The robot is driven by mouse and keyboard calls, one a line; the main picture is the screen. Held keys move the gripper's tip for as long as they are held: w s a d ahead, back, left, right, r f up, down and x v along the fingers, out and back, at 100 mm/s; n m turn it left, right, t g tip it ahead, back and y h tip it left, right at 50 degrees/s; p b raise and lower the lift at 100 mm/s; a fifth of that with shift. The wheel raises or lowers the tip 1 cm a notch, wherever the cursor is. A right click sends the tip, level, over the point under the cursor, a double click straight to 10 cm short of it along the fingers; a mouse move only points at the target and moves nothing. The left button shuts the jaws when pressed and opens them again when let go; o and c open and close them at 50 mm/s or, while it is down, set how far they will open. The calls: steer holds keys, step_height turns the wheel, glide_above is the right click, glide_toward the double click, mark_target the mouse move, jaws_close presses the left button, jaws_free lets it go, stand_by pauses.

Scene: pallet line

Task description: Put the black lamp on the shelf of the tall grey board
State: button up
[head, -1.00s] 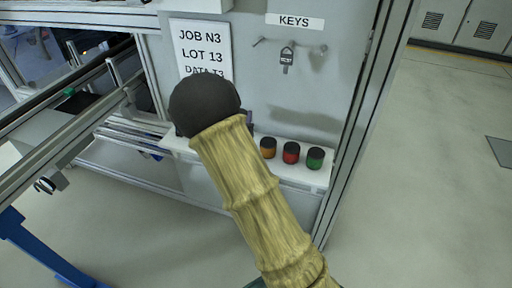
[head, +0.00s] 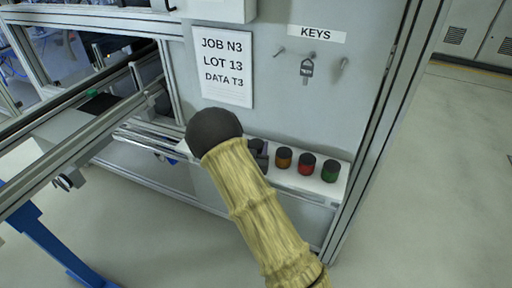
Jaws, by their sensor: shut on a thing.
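The tall grey board (head: 285,105) stands ahead with a white shelf (head: 335,192) low on its face. My arm reaches across the middle of the view and hides the shelf's left part. My gripper (head: 261,158) shows only in part, as dark fingers just right of the arm's round black end. It is shut on the black lamp (head: 256,145), whose dark top shows at the shelf's left end. The lamp is left of the orange lamp. The lamp's base is hidden, so I cannot tell whether it touches the shelf.
An orange lamp (head: 283,158), a red lamp (head: 306,164) and a green lamp (head: 329,171) stand in a row on the shelf. A key (head: 306,69) hangs above on a hook. A conveyor frame (head: 75,150) is at the left. Open floor lies right.

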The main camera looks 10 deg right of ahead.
steer(key=shift+f, duration=0.15)
steer(key=o, duration=1)
steer(key=shift+r, duration=0.25)
steer(key=b+v, duration=0.2)
steer(key=v, duration=1)
steer(key=shift+f, duration=0.1)
